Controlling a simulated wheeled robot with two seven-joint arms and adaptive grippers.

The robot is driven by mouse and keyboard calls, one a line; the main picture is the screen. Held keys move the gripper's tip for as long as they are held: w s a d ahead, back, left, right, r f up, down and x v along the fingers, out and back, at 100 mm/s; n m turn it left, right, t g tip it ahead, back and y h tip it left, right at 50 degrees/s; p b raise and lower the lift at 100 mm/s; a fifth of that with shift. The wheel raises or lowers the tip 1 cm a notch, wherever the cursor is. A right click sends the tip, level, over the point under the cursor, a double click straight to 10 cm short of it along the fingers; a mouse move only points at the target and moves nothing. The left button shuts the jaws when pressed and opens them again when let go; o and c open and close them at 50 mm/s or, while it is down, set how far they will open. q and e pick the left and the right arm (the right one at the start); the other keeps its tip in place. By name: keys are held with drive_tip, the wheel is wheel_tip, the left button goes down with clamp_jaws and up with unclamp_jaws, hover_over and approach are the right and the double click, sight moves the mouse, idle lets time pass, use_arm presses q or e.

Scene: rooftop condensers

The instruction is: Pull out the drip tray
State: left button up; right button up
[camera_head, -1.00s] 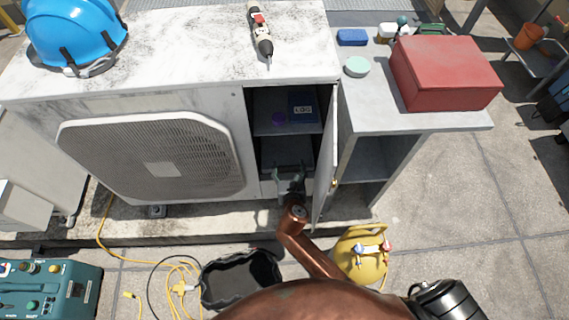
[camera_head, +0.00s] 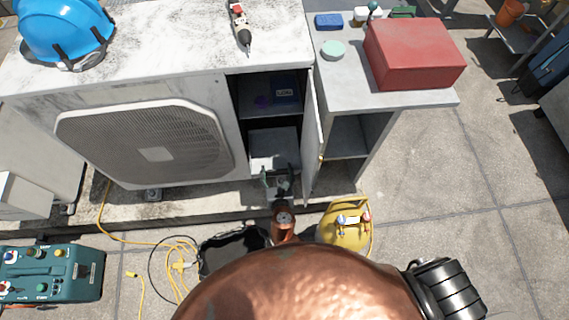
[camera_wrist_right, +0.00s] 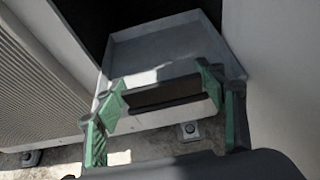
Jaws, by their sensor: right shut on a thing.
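The drip tray (camera_head: 274,147) is a shallow pale grey tray in the lower compartment of the open condenser cabinet, partly slid out through the doorway. In the right wrist view the drip tray (camera_wrist_right: 165,52) shows its flat floor, low rim and a dark handle (camera_wrist_right: 165,93) on its front. My right gripper (camera_head: 277,172), with green fingers, is at the tray's front. In the right wrist view my right gripper (camera_wrist_right: 162,92) has a finger at each end of the handle and is shut on it. My left gripper is not in view.
The cabinet door (camera_head: 314,140) stands open just right of the tray. A shelf above holds a blue box (camera_head: 285,90). A black tub (camera_head: 225,250) and a yellow cylinder (camera_head: 344,225) stand on the ground either side of my arm. A side bench holds a red box (camera_head: 412,52).

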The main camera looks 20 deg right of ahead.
drive_tip(key=shift+d, duration=0.2)
drive_tip(key=o, duration=1.7)
drive_tip(key=shift+a, duration=0.1)
drive_tip(key=shift+o, duration=0.2)
drive_tip(key=shift+s, duration=0.15)
drive_tip(key=v, duration=1.1)
drive_tip(key=shift+s+r, duration=0.25)
drive_tip(key=shift+a, duration=0.1)
